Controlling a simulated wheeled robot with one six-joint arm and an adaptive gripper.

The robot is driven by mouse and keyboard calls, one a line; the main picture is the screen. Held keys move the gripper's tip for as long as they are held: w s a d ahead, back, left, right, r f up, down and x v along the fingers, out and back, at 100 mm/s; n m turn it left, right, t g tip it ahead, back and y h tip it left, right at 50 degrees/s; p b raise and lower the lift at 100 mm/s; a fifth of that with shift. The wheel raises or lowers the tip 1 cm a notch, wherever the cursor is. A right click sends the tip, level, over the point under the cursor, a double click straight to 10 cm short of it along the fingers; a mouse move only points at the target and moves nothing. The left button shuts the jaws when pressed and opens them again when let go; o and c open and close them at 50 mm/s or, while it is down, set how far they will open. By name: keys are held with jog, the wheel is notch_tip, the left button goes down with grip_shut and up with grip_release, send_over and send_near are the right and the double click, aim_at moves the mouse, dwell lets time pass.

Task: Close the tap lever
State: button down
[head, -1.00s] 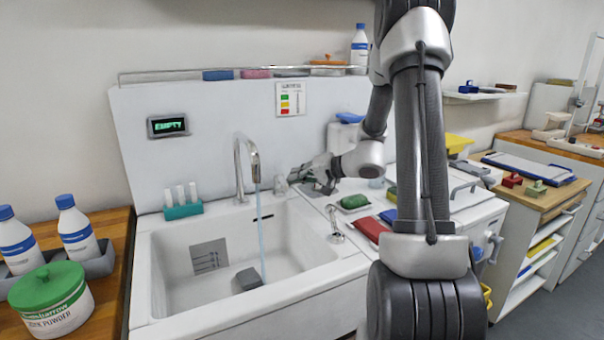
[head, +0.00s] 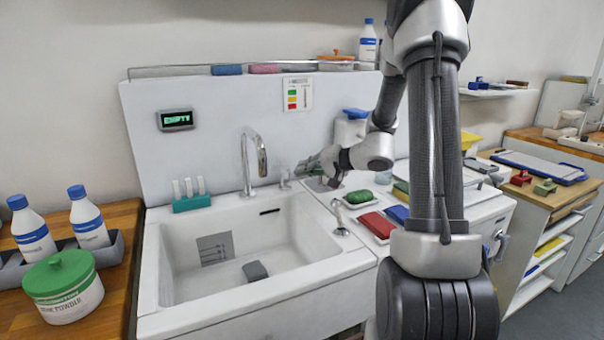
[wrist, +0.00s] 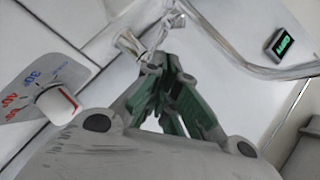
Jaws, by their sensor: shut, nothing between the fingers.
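The chrome tap (head: 261,155) arches over the white sink (head: 163,285), and no water runs from it. The small tap lever (head: 285,177) stands on the sink's back ledge, right of the spout. In the wrist view the lever (wrist: 130,45) shows just beyond my fingers, at upper left, with the curved spout at upper right. My gripper (head: 300,170) is at the right side of the lever, shut and empty. Its green-padded fingers (wrist: 162,72) are very close to the lever; I cannot tell whether they touch.
A dial with a red mark (wrist: 55,103) sits left of my fingers in the wrist view. A teal rack of tubes (head: 191,203) stands left of the tap. Soap and colored blocks lie on the right counter. A dark grey block (head: 255,271) lies in the sink.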

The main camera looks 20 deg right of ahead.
jog(key=s+a+v, duration=0.1)
jog(key=v, duration=1)
jog(key=s+a+r+n+g, duration=0.2)
jog(key=s+a+n+g, duration=0.3)
jog(key=s+a, duration=0.75)
jog(key=s+d+r+g+h, duration=0.1)
jog(key=s+d+h, duration=0.2)
jog(key=s, duration=0.3)
jog(key=s+d+r+n+g+h, duration=0.1)
jog(key=s+d+r+h, duration=0.1)
jog(key=s+d+h, duration=0.2)
jog(key=s, duration=0.3)
jog(key=shift+s+n+h, duration=0.25)
jog(key=shift+n+h, duration=0.05)
jog(key=shift+d+r, duration=0.1)
jog(key=shift+d, duration=0.05)
